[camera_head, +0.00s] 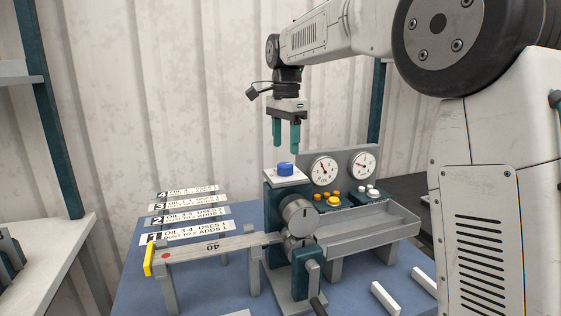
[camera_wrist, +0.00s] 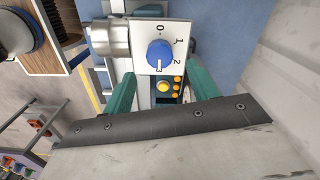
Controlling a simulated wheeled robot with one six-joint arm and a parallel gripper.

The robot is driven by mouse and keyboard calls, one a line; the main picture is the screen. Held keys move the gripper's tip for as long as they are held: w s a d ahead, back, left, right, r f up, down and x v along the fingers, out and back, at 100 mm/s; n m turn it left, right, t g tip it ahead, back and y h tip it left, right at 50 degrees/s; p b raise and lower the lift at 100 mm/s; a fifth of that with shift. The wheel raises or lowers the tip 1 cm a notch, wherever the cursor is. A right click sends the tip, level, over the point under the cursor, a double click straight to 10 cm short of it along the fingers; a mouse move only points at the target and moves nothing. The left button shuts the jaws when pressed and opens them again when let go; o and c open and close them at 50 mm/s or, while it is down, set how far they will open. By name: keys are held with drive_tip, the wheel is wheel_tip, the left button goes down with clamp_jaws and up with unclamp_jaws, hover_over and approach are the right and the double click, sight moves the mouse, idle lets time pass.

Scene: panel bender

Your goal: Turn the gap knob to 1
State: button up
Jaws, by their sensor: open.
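The blue gap knob (camera_head: 285,169) sits on a white plate on top of the green machine post.
Two round gauges (camera_head: 324,170) stand on a grey panel right of the knob, with orange, yellow and white buttons below. A grey tray (camera_head: 370,222) and metal rollers (camera_head: 299,214) are in front. Numbered signs (camera_head: 185,212) lie left on the blue table.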

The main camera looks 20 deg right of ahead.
sight(284, 164)
wheel_tip(284, 164, down, 6)
drive_tip(key=shift+r, duration=0.1)
drive_tip(key=c, duration=1)
drive_tip(key=shift+a, duration=0.25)
